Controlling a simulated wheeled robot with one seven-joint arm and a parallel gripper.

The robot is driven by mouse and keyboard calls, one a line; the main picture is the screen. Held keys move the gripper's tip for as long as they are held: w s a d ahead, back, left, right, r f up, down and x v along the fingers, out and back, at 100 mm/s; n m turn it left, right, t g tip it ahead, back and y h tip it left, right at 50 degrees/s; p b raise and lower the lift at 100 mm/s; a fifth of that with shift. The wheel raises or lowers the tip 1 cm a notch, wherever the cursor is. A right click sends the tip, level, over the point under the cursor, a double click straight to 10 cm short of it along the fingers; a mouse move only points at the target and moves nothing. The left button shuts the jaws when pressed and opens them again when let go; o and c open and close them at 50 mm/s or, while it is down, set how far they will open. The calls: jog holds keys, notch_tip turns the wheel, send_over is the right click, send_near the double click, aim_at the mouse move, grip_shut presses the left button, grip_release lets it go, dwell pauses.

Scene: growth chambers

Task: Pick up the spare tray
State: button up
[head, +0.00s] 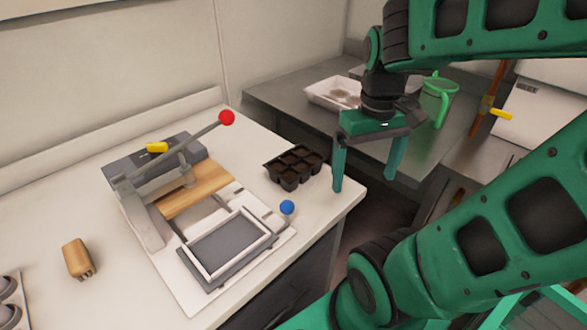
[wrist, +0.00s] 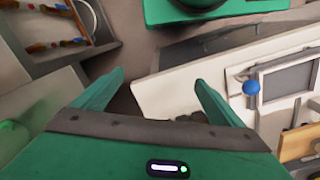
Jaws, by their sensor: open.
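A small black tray with several square cells (head: 295,166) sits on the white counter near its right edge, behind the press-like device. A white shallow tray (head: 333,92) stands on the grey bench farther back. I cannot tell by looks which one is called spare. My gripper (head: 364,184) is open and empty, fingers pointing down, just right of the black tray and near the counter corner.
A lever device with a red knob (head: 227,117), a blue knob (head: 287,207) and a framed plate (head: 228,246) stands left of the black tray. A wooden-handled brush (head: 77,257) lies at left. A green jug (head: 437,99) stands behind my gripper. A dark gap separates counter and bench.

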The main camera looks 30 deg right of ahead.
jog(key=w+a+r+n+g, duration=0.15)
jog(key=w+r+n, duration=0.25)
jog(key=w+n, duration=0.85)
jog(key=n, duration=1.1)
send_near(293, 165)
notch_tip(293, 165, down, 3)
jog(key=shift+a, duration=0.15)
jog(key=shift+s+d+f, duration=0.1)
jog(key=shift+f, duration=0.8)
jog(key=shift+s+d+f, duration=0.1)
jog(key=shift+d+f, duration=0.05)
jog(key=shift+f, duration=0.7)
jog(key=shift+s+d+f, duration=0.1)
jog(key=shift+s+f, duration=0.05)
jog(key=shift+f, duration=0.75)
